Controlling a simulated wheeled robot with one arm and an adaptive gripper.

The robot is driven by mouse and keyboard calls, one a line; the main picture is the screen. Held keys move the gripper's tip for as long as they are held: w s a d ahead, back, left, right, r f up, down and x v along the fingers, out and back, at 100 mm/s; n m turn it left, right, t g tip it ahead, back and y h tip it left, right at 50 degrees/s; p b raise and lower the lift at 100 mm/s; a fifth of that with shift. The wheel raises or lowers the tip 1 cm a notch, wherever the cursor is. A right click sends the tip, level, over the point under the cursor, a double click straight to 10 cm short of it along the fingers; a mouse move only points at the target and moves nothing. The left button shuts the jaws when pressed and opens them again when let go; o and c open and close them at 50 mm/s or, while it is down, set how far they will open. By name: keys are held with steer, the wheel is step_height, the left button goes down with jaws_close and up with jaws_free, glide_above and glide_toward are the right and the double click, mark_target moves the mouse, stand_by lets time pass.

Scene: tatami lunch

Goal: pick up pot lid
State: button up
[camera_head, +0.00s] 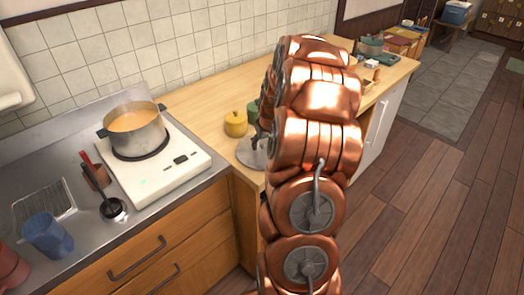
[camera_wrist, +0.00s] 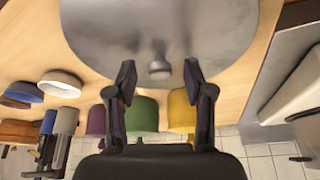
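The pot lid (camera_head: 246,156) is a grey metal disc on the wooden counter, partly hidden behind my arm in the head view. In the wrist view the lid (camera_wrist: 215,35) fills the top middle, and its round knob (camera_wrist: 159,69) shows between my fingertips. My gripper (camera_wrist: 160,75) is open, one finger on each side of the knob, with a gap to it on both sides. In the head view only a dark part of my gripper (camera_head: 262,140) shows, just above the lid.
A pot (camera_head: 136,128) of orange soup stands on the white cooker (camera_head: 155,182) at left. A yellow jar (camera_head: 235,124) and a green jar (camera_head: 252,112) stand close behind the lid. Several other colored containers show in the wrist view. A blue cup (camera_head: 48,236) stands front left.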

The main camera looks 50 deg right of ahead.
jaws_close()
steer(key=shift+r, duration=0.15)
stand_by(0.4)
